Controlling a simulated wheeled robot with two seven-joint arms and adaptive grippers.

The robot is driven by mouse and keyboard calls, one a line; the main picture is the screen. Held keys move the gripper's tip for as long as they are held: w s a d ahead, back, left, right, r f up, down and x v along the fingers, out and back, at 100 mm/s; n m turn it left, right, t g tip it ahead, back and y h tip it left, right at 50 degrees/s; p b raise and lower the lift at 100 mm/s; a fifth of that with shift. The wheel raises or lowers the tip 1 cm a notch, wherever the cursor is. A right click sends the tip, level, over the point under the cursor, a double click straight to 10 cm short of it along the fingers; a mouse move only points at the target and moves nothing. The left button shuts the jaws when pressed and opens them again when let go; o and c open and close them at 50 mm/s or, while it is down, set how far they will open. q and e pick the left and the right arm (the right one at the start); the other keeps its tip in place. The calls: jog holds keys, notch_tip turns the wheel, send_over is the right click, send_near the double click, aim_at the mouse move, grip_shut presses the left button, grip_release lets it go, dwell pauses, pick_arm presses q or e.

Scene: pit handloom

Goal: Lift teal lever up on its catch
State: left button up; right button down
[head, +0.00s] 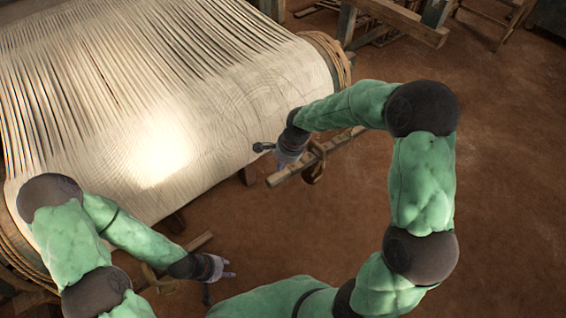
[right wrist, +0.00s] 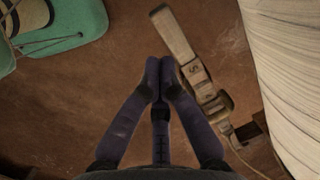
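No lever that I can tell as teal shows in either view. My right gripper (head: 288,158) is beside a wooden bar (head: 330,153) with a strap around it, at the right end of the loom's front. In the right wrist view my right gripper (right wrist: 162,72) has its dark fingertips together, with nothing seen between them. The strapped bar (right wrist: 175,35) lies just to the right of the fingertips there; I cannot tell whether they touch. My left gripper (head: 229,268) is low in the head view, its fingertips apart and empty, right of another wooden bar (head: 199,241).
The loom's pale cloth and warp (head: 200,90) fill the upper left, wound over a wide roller with rope at its ends (head: 336,58). Wooden frame pieces (head: 405,20) stand at the back. The brown floor (head: 505,190) at right is clear.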

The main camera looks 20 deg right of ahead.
aim_at(274, 181)
jog(key=b+x, duration=0.3)
jog(key=x, duration=0.5)
jog(key=shift+f, duration=0.4)
